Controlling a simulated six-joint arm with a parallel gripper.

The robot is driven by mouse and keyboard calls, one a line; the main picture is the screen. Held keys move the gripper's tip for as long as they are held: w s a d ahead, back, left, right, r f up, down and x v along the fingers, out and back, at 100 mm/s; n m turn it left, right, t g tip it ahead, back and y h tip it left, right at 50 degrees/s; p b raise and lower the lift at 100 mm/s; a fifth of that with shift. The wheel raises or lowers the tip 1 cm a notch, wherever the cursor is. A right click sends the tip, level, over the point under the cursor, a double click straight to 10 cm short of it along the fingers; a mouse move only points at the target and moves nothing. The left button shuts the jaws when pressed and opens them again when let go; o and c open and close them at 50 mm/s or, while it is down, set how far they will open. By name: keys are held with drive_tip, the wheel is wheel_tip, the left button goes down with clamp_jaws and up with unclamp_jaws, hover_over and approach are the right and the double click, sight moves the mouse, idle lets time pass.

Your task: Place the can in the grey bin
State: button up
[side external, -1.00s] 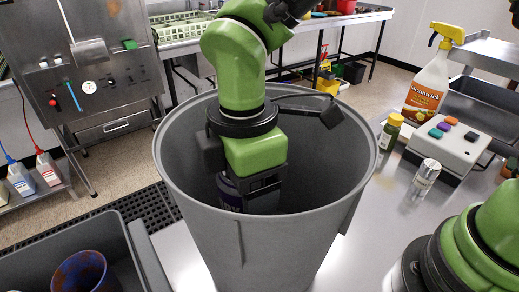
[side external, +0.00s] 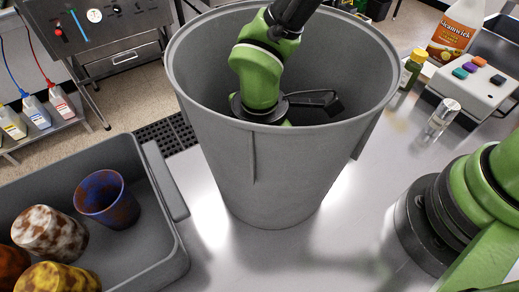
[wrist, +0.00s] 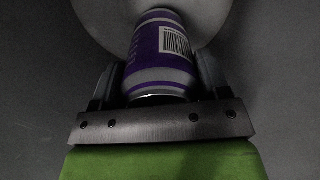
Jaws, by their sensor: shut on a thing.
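The grey bin (side external: 235,175) stands upright on the metal counter in the side external view. My arm reaches down into it, and the bin's front wall hides my gripper and the can there. In the wrist view, a purple and silver can (wrist: 160,55) with a barcode lies between the two fingers of my gripper (wrist: 158,75). The gripper is shut on the can. A pale round surface, seemingly the bin's floor, shows beyond the can, with dark grey bin wall around it. I cannot tell whether the can touches the floor.
A grey tub (side external: 160,235) with several mottled cups stands at the left. A spray bottle (side external: 455,35), a small green bottle (side external: 412,68), a clear glass (side external: 442,118) and a box with coloured blocks (side external: 470,90) stand at the right.

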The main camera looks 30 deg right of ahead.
drive_tip(key=shift+f, duration=0.15)
drive_tip(key=o, duration=1.1)
drive_tip(key=shift+o, duration=0.2)
